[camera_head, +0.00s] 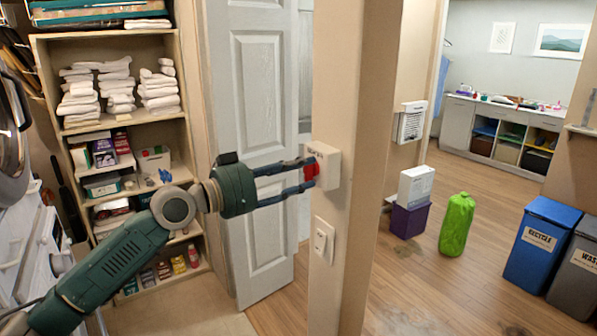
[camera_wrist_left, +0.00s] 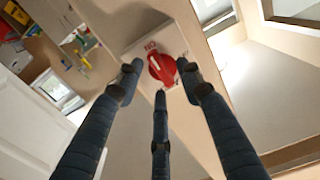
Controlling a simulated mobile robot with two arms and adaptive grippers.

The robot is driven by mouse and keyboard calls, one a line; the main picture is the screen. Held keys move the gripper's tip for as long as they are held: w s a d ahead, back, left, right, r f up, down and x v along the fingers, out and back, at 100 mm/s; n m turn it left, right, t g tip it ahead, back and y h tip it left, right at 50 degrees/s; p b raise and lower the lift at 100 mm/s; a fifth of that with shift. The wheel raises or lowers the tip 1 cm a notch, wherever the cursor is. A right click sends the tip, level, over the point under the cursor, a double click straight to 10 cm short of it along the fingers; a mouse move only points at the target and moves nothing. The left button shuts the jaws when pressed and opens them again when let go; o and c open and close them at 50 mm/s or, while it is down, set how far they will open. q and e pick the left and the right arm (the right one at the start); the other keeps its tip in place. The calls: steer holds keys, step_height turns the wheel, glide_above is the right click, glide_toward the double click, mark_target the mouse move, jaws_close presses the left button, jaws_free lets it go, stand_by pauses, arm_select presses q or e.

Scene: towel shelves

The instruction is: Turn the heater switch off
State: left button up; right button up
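The heater switch is a red knob (camera_wrist_left: 162,66) on a white box (camera_head: 328,166), fixed to the beige wall post (camera_head: 352,80). In the head view the red knob (camera_head: 311,169) shows on the box's left side, partly behind my fingers. My left gripper (camera_head: 312,172) reaches it from the left, with its fingertips at the box. In the left wrist view its three dark fingers (camera_wrist_left: 157,72) are spread around the knob, with gaps beside it; contact cannot be told. Lettering like "ON" shows above the knob, upside down. My right gripper is not in view.
A white wall switch (camera_head: 324,240) sits lower on the post. A pale door (camera_head: 258,130) stands behind my left gripper. Shelves with towels (camera_head: 80,98) are at the left. A green bag (camera_head: 457,224) and a blue recycling bin (camera_head: 540,243) stand right of the post, with open floor between.

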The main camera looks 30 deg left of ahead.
arm_select(q)
jaws_close()
steer(key=shift+f+m+b, duration=0.2)
steer(key=shift+m+b, duration=0.2)
steer(key=shift+b, duration=0.35)
steer(key=m+b, duration=0.6)
steer(key=b, duration=0.2)
steer(key=shift+f+b, duration=0.15)
steer(key=shift+b, duration=0.2)
steer(key=m+b, duration=0.2)
steer(key=m, duration=0.1)
steer(key=m+b, duration=0.1)
steer(key=m, duration=0.1)
steer(key=shift+a+m, duration=0.1)
steer(key=shift+m, duration=0.2)
steer(key=m+b, duration=0.1)
steer(key=m, duration=0.2)
steer(key=shift+m+b, duration=0.35)
steer(key=shift+m, duration=0.05)
steer(key=shift+w+m, duration=0.1)
steer(key=shift+m, duration=0.8)
